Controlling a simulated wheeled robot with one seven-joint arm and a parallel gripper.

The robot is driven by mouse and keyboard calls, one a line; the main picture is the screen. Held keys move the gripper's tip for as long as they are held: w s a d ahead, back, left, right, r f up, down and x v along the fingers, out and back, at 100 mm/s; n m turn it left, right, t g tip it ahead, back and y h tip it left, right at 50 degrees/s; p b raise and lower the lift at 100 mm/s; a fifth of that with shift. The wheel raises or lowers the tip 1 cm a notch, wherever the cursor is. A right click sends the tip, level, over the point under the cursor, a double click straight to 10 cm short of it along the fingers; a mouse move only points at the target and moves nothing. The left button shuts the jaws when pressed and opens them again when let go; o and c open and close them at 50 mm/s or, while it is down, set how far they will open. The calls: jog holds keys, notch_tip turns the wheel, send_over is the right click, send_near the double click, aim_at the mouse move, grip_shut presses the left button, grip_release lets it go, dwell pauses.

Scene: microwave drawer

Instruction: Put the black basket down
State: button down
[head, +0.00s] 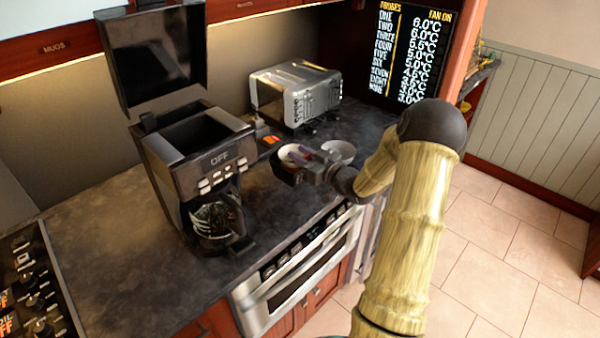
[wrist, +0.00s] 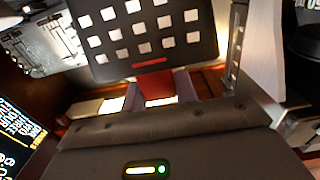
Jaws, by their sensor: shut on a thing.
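The black basket (wrist: 145,42) fills the upper middle of the wrist view. It is dark, with rows of square openings and a red part (wrist: 158,88) on its near side. My gripper (wrist: 158,95) is shut on that red part, with a grey finger on either side. In the head view my gripper (head: 308,165) is over the dark counter, to the right of the coffee maker. The basket is small and dark there (head: 284,174), in front of the fingers. I cannot tell whether its bottom touches the counter.
The coffee maker (head: 205,165) stands to the left with its lid raised and a glass pot (head: 215,220) inside. A silver toaster (head: 297,95) stands behind my gripper. A pale bowl (head: 340,150) is close to its right. The front left counter (head: 110,260) is clear.

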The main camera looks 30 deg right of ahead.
jog(key=shift+f, duration=0.6)
jog(key=shift+f+p, duration=0.3)
jog(key=shift+f, duration=1.8)
jog(key=shift+f, duration=0.15)
jog(key=c, duration=1.1)
grip_release()
